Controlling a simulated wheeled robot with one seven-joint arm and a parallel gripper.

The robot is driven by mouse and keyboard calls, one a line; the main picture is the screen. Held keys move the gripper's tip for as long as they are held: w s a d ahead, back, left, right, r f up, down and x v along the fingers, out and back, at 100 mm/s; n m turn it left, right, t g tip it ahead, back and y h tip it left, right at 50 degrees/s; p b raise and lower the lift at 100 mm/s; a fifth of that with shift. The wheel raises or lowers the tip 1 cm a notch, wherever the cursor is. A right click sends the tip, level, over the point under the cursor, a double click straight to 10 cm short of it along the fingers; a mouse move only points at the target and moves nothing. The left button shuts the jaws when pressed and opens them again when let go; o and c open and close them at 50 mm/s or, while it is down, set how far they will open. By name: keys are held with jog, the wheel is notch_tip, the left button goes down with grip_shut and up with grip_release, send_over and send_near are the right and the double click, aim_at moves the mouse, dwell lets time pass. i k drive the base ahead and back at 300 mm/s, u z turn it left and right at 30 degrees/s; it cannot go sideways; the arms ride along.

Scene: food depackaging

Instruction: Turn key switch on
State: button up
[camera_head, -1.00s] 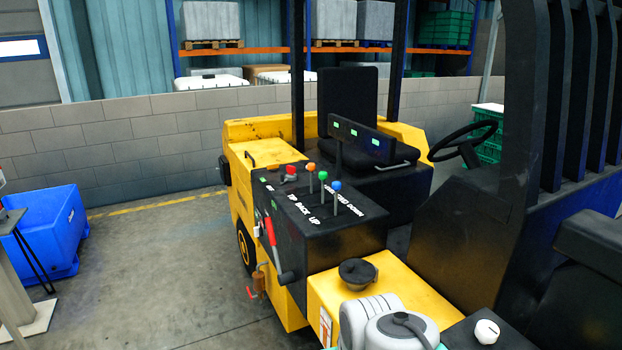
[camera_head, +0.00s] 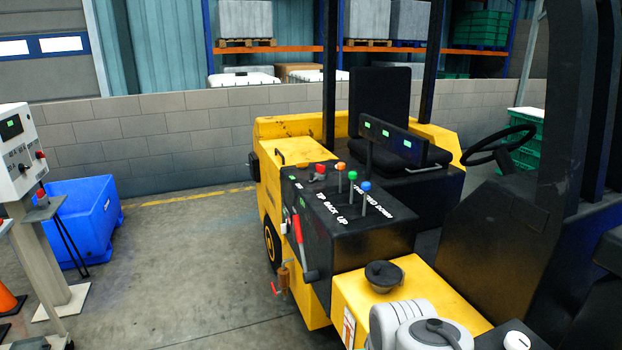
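A yellow forklift-like vehicle (camera_head: 283,215) stands in the middle of the head view. Its black control console (camera_head: 345,245) carries orange (camera_head: 340,167), green (camera_head: 353,175) and blue (camera_head: 365,186) knobbed levers. A small red control (camera_head: 320,169) sits at the console's far left. A red-handled lever (camera_head: 298,228) is on the console's side. I cannot make out which part is the key switch; it may be too small to tell or hidden. My gripper is not in view.
A white control box (camera_head: 18,165) with red knobs stands on a post at the left edge. A blue bin (camera_head: 85,215) is behind it. An orange cone (camera_head: 8,300) is at lower left. The concrete floor (camera_head: 185,265) between bin and vehicle is clear. A block wall (camera_head: 180,155) runs behind.

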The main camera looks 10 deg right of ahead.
aim_at(317, 176)
jog(key=u, duration=0.5)
jog(key=k, duration=0.6)
jog(key=u, duration=0.45)
jog(key=i, duration=1.95)
jog(key=z, duration=0.25)
jog(key=i, duration=1.6)
jog(key=u, duration=0.1)
